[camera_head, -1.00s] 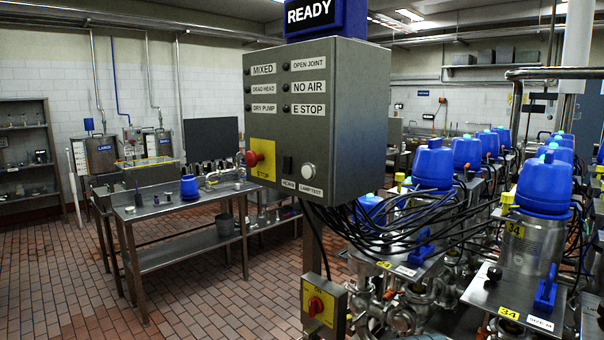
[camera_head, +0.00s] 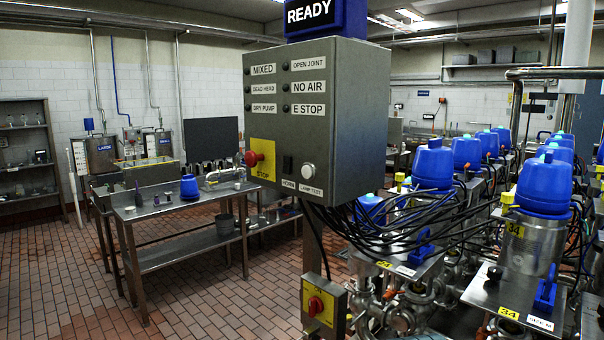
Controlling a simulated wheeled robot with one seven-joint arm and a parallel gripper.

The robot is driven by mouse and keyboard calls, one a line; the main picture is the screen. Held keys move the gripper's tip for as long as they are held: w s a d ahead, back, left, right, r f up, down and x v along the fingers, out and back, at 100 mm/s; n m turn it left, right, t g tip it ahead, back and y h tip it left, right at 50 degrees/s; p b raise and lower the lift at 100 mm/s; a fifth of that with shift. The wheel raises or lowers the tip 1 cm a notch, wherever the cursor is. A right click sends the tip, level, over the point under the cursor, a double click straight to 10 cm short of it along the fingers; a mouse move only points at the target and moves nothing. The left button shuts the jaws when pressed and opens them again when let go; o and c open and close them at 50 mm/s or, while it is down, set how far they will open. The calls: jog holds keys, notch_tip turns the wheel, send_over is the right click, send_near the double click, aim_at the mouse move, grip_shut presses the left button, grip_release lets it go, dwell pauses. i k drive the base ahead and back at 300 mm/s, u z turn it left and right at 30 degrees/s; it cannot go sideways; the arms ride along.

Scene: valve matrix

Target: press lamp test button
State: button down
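The lamp test button (camera_head: 308,170) is a round white button low on the right of the front of a grey control box (camera_head: 345,120). A small label reading LAMP TEST (camera_head: 311,190) sits just below it. To its left are a dark switch (camera_head: 287,165) and a red stop button (camera_head: 254,159) on a yellow plate. Rows of small dark lamps with labels fill the upper front. A blue READY sign (camera_head: 313,15) sits on top of the box. My gripper is not in view, and nothing touches the button.
A small box with a red knob (camera_head: 316,306) is mounted lower on the post. Blue-topped valves (camera_head: 433,165) and black cables crowd the right side. A steel table (camera_head: 190,225) stands at the left. The tiled floor (camera_head: 200,310) in front is clear.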

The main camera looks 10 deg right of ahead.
aim_at(307, 171)
jog(key=u, duration=0.05)
jog(key=k, duration=0.5)
jog(key=u, duration=1.95)
jog(key=i, duration=1.7)
jog(key=z, duration=2.55)
